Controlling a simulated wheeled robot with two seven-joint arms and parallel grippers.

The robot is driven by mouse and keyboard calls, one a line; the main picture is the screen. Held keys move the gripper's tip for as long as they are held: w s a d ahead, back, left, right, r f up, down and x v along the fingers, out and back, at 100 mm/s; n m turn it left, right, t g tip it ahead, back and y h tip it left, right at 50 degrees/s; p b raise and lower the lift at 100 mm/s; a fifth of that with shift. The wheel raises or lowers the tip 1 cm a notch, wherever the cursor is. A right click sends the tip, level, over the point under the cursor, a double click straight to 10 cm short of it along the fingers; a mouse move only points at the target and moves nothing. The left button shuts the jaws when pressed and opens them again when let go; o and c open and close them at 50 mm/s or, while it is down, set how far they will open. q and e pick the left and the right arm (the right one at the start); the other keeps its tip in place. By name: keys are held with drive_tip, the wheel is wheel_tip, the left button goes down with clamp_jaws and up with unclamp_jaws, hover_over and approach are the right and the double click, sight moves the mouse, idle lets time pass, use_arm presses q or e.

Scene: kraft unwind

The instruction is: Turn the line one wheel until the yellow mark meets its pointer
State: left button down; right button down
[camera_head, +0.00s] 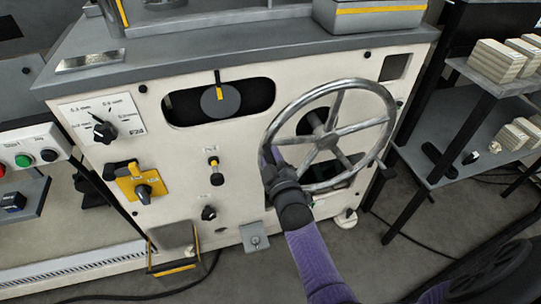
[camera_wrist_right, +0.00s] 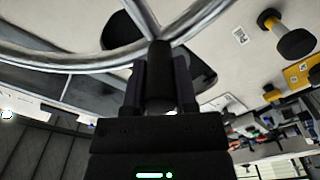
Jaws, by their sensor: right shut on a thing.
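The line one wheel (camera_head: 327,141) is a grey metal handwheel with several spokes on the right of the cream machine front. My right gripper (camera_head: 272,171) is at the lower left of its rim, on a purple arm from below. In the right wrist view its two fingers (camera_wrist_right: 160,88) are shut on the wheel's dark handle (camera_wrist_right: 159,62), beside the rim. Left of the wheel, a black window shows a dark grey disc (camera_head: 212,102) with a small yellow mark (camera_head: 221,92) near its top. A thin dark pointer (camera_head: 217,77) stands at the window's top edge. My left gripper is out of view.
A selector knob (camera_head: 104,132), a yellow switch plate (camera_head: 124,186) and small knobs are on the panel left of the wheel. A grey shelf (camera_head: 470,150) with stacked blocks stands at the right. A cable lies on the floor.

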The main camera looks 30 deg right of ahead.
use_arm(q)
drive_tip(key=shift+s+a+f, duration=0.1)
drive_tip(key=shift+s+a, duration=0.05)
use_arm(e)
drive_tip(key=shift+f, duration=0.2)
drive_tip(key=c, duration=0.7)
unclamp_jaws()
drive_tip(key=shift+o, duration=1.2)
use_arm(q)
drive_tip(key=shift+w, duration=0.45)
use_arm(e)
drive_tip(key=shift+o, duration=0.3)
